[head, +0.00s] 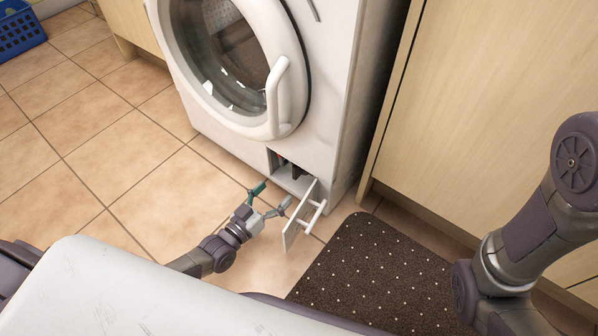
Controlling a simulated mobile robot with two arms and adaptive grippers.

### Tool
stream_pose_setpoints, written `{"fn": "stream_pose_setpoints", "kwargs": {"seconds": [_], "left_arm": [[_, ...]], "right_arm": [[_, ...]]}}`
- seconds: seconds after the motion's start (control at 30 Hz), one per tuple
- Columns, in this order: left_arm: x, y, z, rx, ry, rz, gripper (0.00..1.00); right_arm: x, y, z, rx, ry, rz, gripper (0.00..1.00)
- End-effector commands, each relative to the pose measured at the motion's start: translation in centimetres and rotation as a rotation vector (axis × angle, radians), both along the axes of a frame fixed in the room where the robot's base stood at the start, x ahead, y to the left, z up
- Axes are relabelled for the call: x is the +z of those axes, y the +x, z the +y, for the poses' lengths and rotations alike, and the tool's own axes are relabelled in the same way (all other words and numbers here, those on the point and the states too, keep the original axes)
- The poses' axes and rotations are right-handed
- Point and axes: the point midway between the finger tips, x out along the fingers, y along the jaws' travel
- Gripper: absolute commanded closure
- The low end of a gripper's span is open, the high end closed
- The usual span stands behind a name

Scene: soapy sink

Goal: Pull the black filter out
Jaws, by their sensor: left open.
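The black filter (290,171) is a small dark shape inside the low opening at the front bottom of the white washing machine (325,105). Only part of it shows. A small white flap with a handle (300,217) stands open at the right of the opening. My left gripper (271,198) is open, with teal-tipped fingers, just in front of the opening and left of the flap. It holds nothing, and I cannot tell whether a finger touches the flap. My right arm comes in at the right, but its gripper is out of view.
The machine's round door (230,60) is shut above the opening. A brown dotted mat (375,275) lies right of the flap. A wooden cabinet (480,120) stands at the right. A blue basket (20,33) is at the far left. The tiled floor (120,180) at left is clear.

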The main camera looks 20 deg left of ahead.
Motion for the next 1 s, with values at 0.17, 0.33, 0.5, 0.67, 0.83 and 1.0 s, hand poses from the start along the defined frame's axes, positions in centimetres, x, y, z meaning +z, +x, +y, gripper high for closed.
{"fn": "stream_pose_setpoints", "kwargs": {"seconds": [0.17, 0.33, 0.5, 0.67, 0.83, 1.0], "left_arm": [[-0.5, 3.9, -1.4, 0.0, -0.002, -0.006, 0.14], [-0.5, 7.0, -2.6, 0.0, -0.001, -0.004, 0.14], [-0.4, 9.0, -3.3, 0.0, -0.002, -0.002, 0.14], [-0.2, 9.8, -3.6, 0.0, 0.001, 0.0, 0.14], [-0.1, 9.9, -3.6, 0.0, 0.001, 0.001, 0.14], [-0.1, 9.8, -3.6, 0.0, 0.001, 0.001, 0.25]], "right_arm": [[-2.9, 0.1, 0.0, 0.0, 0.0, 0.001, 0.6], [-4.8, 0.1, 0.0, 0.0, 0.0, 0.001, 0.6], [-5.9, 0.0, 0.0, 0.0, 0.0, 0.001, 0.6], [-6.2, 0.0, 0.0, 0.0, 0.0, 0.001, 0.6], [-6.1, 0.0, 0.0, 0.0, 0.0, 0.001, 0.6], [-6.1, 0.0, 0.0, -0.001, -0.001, 0.001, 0.6]]}}
